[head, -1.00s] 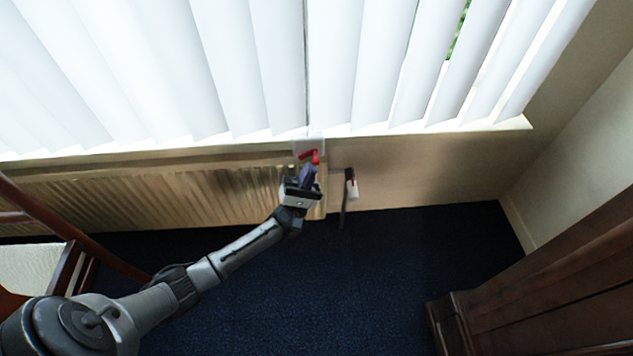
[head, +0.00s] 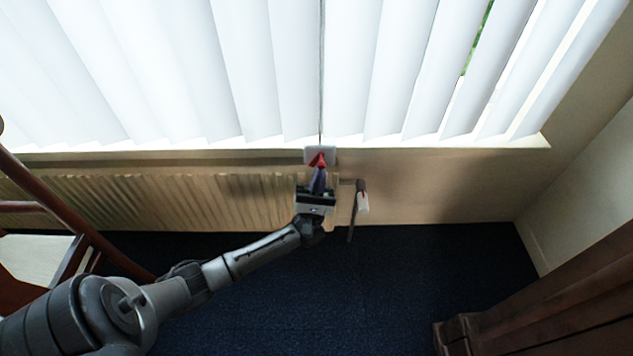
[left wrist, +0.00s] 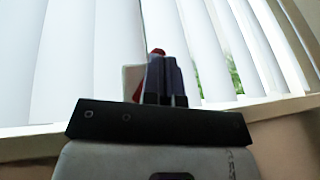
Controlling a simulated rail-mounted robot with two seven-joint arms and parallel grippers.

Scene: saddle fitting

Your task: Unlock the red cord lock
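The red cord lock (head: 319,159) is a small red lever on a pale mounting plate (head: 329,152) at the window sill, below a hanging cord. My left gripper (head: 319,176) is right below it, its dark purple fingers pointing up at the lever and appearing to touch it. In the left wrist view the fingers (left wrist: 163,80) are close together. A red tip (left wrist: 158,52) shows just beyond them, with the pale plate (left wrist: 132,80) to their left. The fingers hide most of the lever; I see no grip on it. My right gripper is out of view.
White vertical blinds (head: 240,70) hang above the sill. A wooden chair (head: 75,225) is at left, dark wooden furniture (head: 540,290) at lower right. Dark carpet is open between.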

